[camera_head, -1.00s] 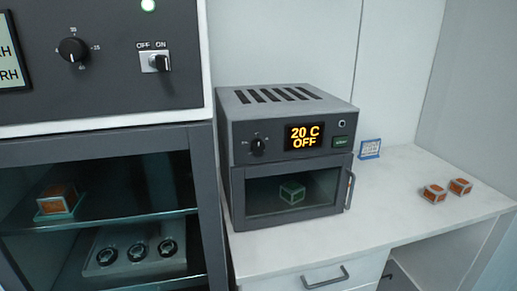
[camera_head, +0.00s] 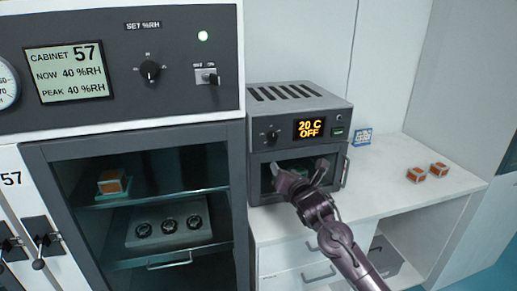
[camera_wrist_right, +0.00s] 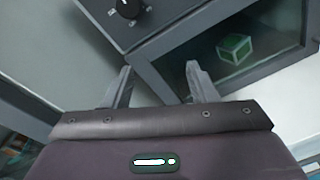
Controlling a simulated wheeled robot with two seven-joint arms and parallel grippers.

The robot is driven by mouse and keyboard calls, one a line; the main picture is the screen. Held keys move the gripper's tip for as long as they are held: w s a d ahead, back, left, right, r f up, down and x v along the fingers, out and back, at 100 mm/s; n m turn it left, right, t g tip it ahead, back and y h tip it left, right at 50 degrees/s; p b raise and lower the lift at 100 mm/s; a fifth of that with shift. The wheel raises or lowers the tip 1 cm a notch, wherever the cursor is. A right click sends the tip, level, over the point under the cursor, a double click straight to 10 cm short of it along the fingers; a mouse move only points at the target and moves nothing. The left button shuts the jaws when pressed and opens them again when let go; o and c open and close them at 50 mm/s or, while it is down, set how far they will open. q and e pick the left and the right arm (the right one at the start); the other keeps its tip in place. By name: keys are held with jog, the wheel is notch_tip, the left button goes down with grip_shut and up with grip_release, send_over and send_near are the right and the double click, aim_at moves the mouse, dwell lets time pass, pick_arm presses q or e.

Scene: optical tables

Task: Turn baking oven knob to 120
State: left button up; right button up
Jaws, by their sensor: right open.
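The baking oven (camera_head: 300,103) stands on the white bench, its display (camera_head: 310,128) reading "20 C OFF". Its black knob (camera_head: 271,136) is on the front panel left of the display. The knob also shows at the top of the right wrist view (camera_wrist_right: 128,8). My right gripper (camera_head: 299,170) is open and empty in front of the oven door, below and to the right of the knob. In the right wrist view its two fingers (camera_wrist_right: 160,82) are spread apart, with the knob beyond them and apart from them. My left gripper is not in view.
The oven door (camera_wrist_right: 235,45) is shut, with a green-and-white cube (camera_wrist_right: 235,49) behind its glass. A humidity cabinet (camera_head: 120,60) with its own knob stands left.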

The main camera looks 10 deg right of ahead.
aim_at(273, 137)
notch_tip(273, 137, up, 6)
jog(key=w+n+t, duration=0.1)
jog(key=w+n, duration=0.1)
jog(key=n, duration=0.1)
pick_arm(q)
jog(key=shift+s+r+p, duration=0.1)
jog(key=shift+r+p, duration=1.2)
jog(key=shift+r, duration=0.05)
pick_arm(e)
jog(key=shift+y, duration=0.4)
jog(key=shift+w+a, duration=0.2)
jog(key=shift+w, duration=1.6)
jog(key=shift+w+a, duration=0.15)
jog(key=shift+w, duration=1.6)
jog(key=c, duration=1)
